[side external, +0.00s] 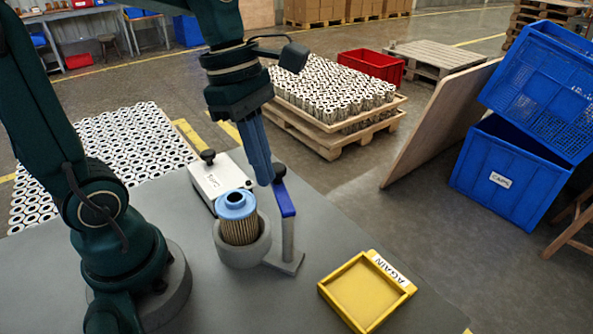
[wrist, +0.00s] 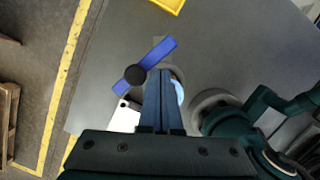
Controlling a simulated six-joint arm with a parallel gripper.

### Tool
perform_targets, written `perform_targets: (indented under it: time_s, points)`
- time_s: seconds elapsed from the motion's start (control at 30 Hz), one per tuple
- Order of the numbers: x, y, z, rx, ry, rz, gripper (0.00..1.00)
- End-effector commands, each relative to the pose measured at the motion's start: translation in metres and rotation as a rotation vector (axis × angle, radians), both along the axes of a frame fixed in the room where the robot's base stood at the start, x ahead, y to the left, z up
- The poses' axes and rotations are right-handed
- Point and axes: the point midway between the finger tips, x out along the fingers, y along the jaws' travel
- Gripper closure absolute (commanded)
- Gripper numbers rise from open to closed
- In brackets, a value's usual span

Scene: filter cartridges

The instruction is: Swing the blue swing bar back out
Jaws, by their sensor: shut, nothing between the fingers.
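The blue swing bar (side external: 284,199) sits on a grey post (side external: 288,238), with a black knob (side external: 280,172) near its far end. In the side view it stands to the right of the filter cartridge (side external: 238,218), not across its top. The cartridge has a blue cap and sits upright in a grey cup (side external: 243,252). My gripper (side external: 265,182) is shut and empty, its fingers pointing down close beside the bar, on its cartridge side. In the wrist view the fingertips (wrist: 160,72) overlap the bar's edge (wrist: 157,55); I cannot tell if they touch. The fingers hide most of the cartridge there.
A white box (side external: 221,180) with a black knob stands behind the cup. A yellow tray (side external: 352,318) marked AGAIN lies at the front right. The grey table between post and tray is clear. Blue crates (side external: 510,185) stand on the floor at the right.

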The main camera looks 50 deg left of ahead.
Motion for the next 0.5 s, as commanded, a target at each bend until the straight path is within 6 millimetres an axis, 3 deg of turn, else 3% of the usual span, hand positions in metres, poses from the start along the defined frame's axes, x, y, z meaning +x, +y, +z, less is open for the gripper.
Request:
perform_targets:
  time_s: [0.5]
  points:
    - [0.0072, -0.0048, 0.0001, 0.000, 0.000, -0.118, 1.00]
